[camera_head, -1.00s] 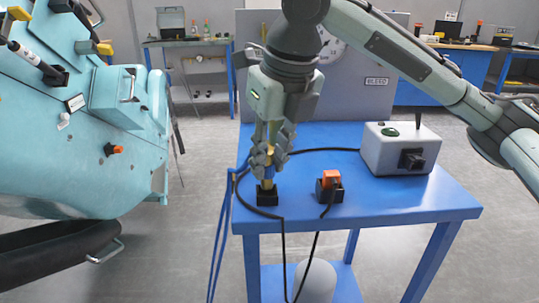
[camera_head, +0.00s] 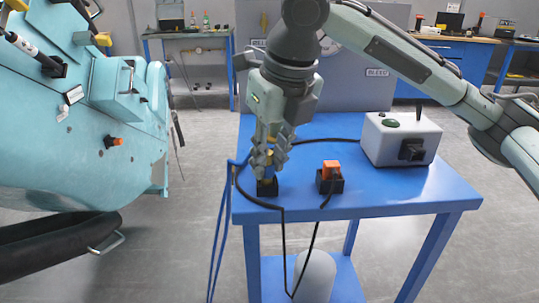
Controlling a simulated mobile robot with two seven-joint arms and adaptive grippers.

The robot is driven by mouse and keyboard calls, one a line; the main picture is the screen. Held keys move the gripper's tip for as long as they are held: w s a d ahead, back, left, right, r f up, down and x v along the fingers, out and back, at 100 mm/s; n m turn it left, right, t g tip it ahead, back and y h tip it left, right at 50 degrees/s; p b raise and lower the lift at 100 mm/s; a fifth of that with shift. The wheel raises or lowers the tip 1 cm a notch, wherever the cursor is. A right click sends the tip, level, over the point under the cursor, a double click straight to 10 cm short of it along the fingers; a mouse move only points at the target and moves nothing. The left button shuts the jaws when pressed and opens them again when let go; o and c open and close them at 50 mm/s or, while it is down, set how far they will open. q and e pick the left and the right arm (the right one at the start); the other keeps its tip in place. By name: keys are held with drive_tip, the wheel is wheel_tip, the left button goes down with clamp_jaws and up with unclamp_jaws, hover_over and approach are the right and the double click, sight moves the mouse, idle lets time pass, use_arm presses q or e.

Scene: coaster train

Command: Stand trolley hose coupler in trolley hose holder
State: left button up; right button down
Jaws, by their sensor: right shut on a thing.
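The trolley is a blue table (camera_head: 400,200). The trolley hose holder (camera_head: 267,189) is a small black block near its front left corner. My right gripper (camera_head: 268,160) points down above the holder, its fingers shut around the trolley hose coupler (camera_head: 268,177), which is upright with blue and brass-coloured parts. The coupler's lower end is at the top of the holder; I cannot tell how far it sits inside. The fingers hide most of the coupler. My left gripper is not in view.
An orange plug (camera_head: 331,165) stands in another black holder (camera_head: 330,186) to the right. A white box (camera_head: 400,138) with a green button sits farther right. Black cables loop over the table's front edge. A large teal body (camera_head: 80,150) fills the left.

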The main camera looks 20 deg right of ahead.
drive_tip(key=c, duration=1.3)
unclamp_jaws()
drive_tip(key=shift+o, duration=0.2)
drive_tip(key=v, duration=1.2)
